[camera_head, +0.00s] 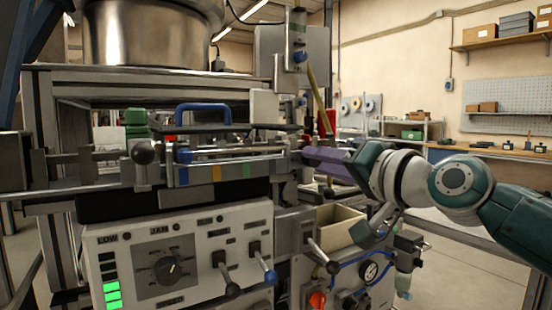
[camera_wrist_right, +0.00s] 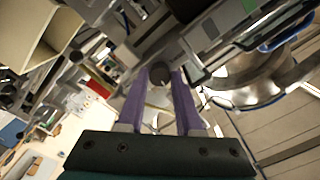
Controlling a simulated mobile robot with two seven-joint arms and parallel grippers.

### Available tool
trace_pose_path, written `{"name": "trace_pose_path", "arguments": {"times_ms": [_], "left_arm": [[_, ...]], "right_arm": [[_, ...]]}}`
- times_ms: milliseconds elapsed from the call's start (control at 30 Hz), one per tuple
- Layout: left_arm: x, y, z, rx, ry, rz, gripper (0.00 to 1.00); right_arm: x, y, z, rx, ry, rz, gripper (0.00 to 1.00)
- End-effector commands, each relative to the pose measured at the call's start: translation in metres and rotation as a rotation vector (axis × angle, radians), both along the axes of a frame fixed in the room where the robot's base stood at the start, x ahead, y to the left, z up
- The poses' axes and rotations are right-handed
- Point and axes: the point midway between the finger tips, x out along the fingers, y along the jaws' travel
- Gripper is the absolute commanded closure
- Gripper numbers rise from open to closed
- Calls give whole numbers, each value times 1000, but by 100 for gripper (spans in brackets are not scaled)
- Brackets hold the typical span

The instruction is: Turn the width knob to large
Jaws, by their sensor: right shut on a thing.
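My right gripper (camera_head: 312,157) reaches in from the right, with its purple fingers pointing left at the right end of the machine's rail assembly. In the right wrist view, its two fingers stand on either side of a dark round knob (camera_wrist_right: 160,74) and are shut on it. In the head view, the fingers hide that knob, and I cannot read a width label or setting there. A separate dial (camera_head: 167,268) sits on the pale front panel (camera_head: 210,238), its pointer toward the upper right. My left gripper is not in view.
Ball-ended levers (camera_head: 229,274) stick out from the front panel. An open beige bin (camera_head: 340,224) and a pressure gauge (camera_head: 370,270) lie below my right gripper. A large metal pot (camera_head: 150,35) stands above on the machine. The floor at right is clear.

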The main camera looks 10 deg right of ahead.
Motion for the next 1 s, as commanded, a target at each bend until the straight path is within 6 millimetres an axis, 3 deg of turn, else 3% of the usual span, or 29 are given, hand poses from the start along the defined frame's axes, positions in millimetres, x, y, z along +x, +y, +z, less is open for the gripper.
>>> {"name": "trace_pose_path", "arguments": {"times_ms": [1000], "left_arm": [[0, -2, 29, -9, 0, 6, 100]], "right_arm": [[0, 1, 2, 907, 331, 0, 100]]}}
